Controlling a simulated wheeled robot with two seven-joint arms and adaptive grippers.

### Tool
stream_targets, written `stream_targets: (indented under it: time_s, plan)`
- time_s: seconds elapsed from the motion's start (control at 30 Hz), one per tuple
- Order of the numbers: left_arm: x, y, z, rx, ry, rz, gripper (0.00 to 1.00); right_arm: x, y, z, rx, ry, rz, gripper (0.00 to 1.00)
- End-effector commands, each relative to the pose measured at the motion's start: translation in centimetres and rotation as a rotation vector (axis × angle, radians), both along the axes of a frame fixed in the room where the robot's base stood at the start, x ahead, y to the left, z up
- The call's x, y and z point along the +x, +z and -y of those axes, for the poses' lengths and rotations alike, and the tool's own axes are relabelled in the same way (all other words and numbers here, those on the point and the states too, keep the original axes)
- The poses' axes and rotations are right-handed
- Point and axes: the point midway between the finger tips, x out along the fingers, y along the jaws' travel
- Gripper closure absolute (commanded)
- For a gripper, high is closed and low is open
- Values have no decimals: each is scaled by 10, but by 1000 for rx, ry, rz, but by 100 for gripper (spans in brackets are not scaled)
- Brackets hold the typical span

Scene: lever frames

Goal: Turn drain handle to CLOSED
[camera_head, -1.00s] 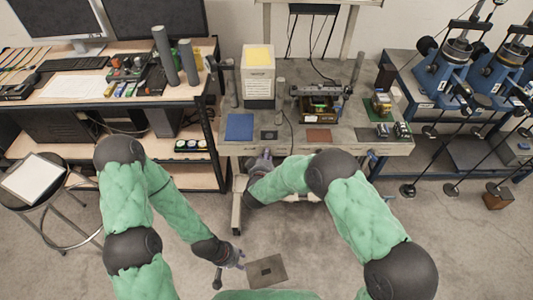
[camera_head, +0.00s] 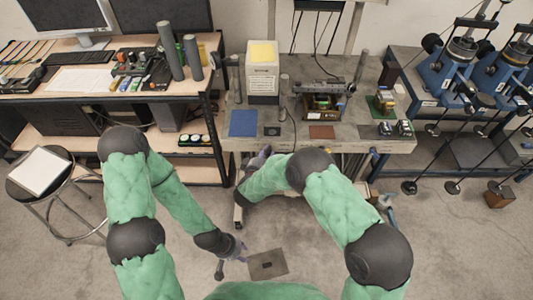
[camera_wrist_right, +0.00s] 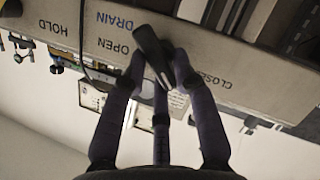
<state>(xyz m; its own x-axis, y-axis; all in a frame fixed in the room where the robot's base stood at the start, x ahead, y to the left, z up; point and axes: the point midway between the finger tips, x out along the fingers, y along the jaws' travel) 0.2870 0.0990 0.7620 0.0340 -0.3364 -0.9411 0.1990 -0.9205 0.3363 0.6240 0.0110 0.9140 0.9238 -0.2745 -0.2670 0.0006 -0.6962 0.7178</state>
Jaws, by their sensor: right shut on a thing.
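In the right wrist view a dark handle (camera_wrist_right: 150,46) sits on a grey bench-front panel (camera_wrist_right: 200,55) with upside-down labels. The labels DRAIN (camera_wrist_right: 114,19) and OPEN (camera_wrist_right: 113,46) are left of the handle, and CLOSED (camera_wrist_right: 213,80) is right of it. The handle slants between OPEN and CLOSED. My right gripper (camera_wrist_right: 158,72) is shut on the handle; its fingers are on both sides. In the head view my right gripper (camera_head: 257,161) is at the bench's front edge, its fingers mostly hidden. My left gripper (camera_head: 232,262) is open and empty, low above the floor.
The grey bench (camera_head: 350,143) bears a white box (camera_head: 262,80), a blue mat (camera_head: 243,123) and small parts. A stool (camera_head: 40,172) stands at the left. A dark plate (camera_head: 267,265) lies on the floor beside my left gripper. The HOLD label (camera_wrist_right: 54,27) is further left.

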Motion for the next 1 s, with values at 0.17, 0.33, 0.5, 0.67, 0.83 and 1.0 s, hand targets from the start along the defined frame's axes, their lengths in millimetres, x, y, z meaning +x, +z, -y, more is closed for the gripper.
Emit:
stream_targets:
  time_s: [0.17, 0.33, 0.5, 0.67, 0.83, 1.0]
  plan:
    - [0, 0, 0, 0, 0, 0, 60, 0, -1, 2, -3, -4, -1, 100]
    - [0, 0, 0, 0, 0, 0, 60, 0, -1, 2, -3, -4, -1, 54]
    - [0, 0, 0, 0, 0, 0, 60, 0, 0, 1, -2, -2, 0, 51]
    - [0, 0, 0, 0, 0, 0, 60, 0, 0, 1, 0, -1, 0, 51]
    - [0, 0, 0, 0, 0, 0, 60, -10, 4, -4, -1, 2, 1, 51]
    - [0, 0, 0, 0, 0, 0, 60, -36, 11, -12, -1, 3, 0, 51]
